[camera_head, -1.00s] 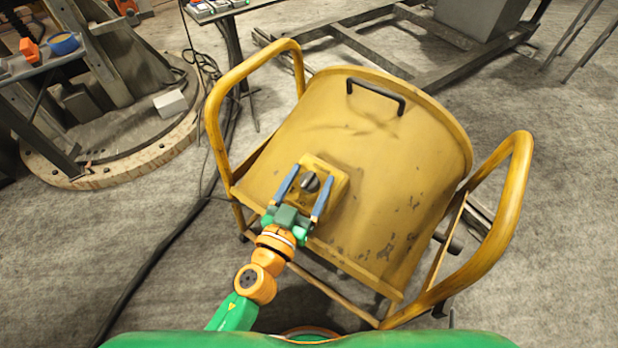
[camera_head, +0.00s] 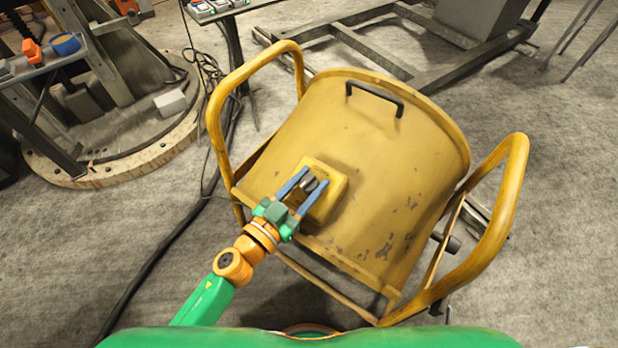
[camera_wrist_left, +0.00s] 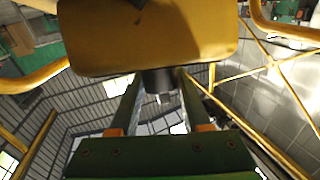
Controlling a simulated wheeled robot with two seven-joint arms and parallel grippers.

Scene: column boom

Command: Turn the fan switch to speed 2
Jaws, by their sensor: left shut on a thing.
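The fan (camera_head: 400,160) is a scuffed yellow drum in a tubular yellow frame, standing on the floor in front of me. A yellow switch box (camera_head: 335,182) sits on its top near the left side. The dark round switch knob (camera_head: 310,184) is on this box. My left gripper (camera_head: 309,181) reaches in from the lower left, its two blue fingers shut on the knob from both sides. In the left wrist view the dark knob (camera_wrist_left: 158,82) shows between the fingers, under the yellow box (camera_wrist_left: 150,40). Speed marks cannot be read. My right gripper is not seen.
Tubular yellow handles (camera_head: 212,120) rise on both sides of the fan, and a black handle (camera_head: 376,95) is on its top. A dark cable runs along the floor at left. A workbench with tools (camera_head: 50,55) stands at the upper left.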

